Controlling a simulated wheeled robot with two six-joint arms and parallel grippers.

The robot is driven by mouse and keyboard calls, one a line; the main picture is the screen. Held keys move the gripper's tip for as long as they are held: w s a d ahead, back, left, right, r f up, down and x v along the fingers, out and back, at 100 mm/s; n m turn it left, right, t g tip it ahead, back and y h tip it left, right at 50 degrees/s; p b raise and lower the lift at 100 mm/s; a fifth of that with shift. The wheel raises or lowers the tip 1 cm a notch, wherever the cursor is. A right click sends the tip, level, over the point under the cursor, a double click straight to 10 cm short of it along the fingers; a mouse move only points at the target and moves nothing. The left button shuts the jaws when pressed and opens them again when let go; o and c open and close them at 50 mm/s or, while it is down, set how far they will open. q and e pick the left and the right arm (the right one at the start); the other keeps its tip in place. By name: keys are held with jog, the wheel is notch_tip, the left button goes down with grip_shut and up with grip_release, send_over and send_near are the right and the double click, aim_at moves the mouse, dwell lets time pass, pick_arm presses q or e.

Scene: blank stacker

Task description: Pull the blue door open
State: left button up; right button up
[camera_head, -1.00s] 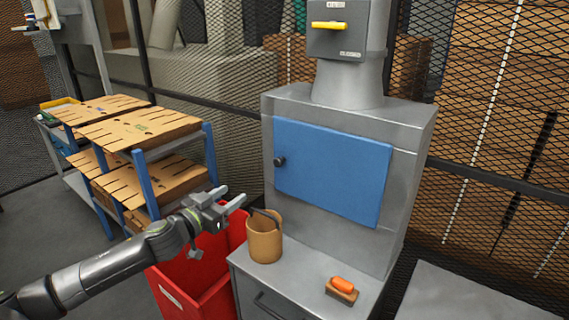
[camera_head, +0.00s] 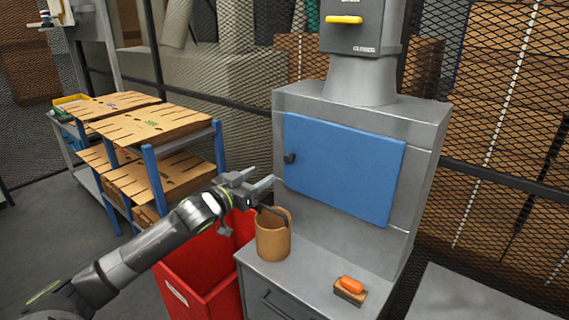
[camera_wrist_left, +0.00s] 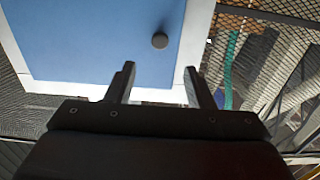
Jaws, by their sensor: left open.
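The blue door (camera_head: 345,175) is shut, flush in the front of the grey cabinet (camera_head: 425,150). Its dark round knob (camera_head: 290,158) sits near its left edge. In the left wrist view the blue door (camera_wrist_left: 85,40) fills the upper left, with the knob (camera_wrist_left: 160,40) beyond the fingers. My left gripper (camera_head: 258,180) is open and empty, in front of the cabinet, a little below and left of the knob, apart from it. In the left wrist view the open fingers (camera_wrist_left: 160,90) point toward the door. My right gripper is not in view.
A tan mug-like container (camera_head: 273,240) stands on the cabinet ledge just below my left gripper. An orange-handled brush (camera_head: 350,290) lies right of it. A red bin (camera_head: 205,285) stands below my left arm. A blue-framed rack with slotted boards (camera_head: 160,125) is at left.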

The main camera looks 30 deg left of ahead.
aim_at(287, 160)
pick_arm(q)
jog(key=w, duration=0.7)
jog(key=w+d, duration=0.1)
jog(key=w, duration=0.3)
jog(key=shift+w, duration=0.2)
jog(key=shift+c, duration=0.5)
grip_shut()
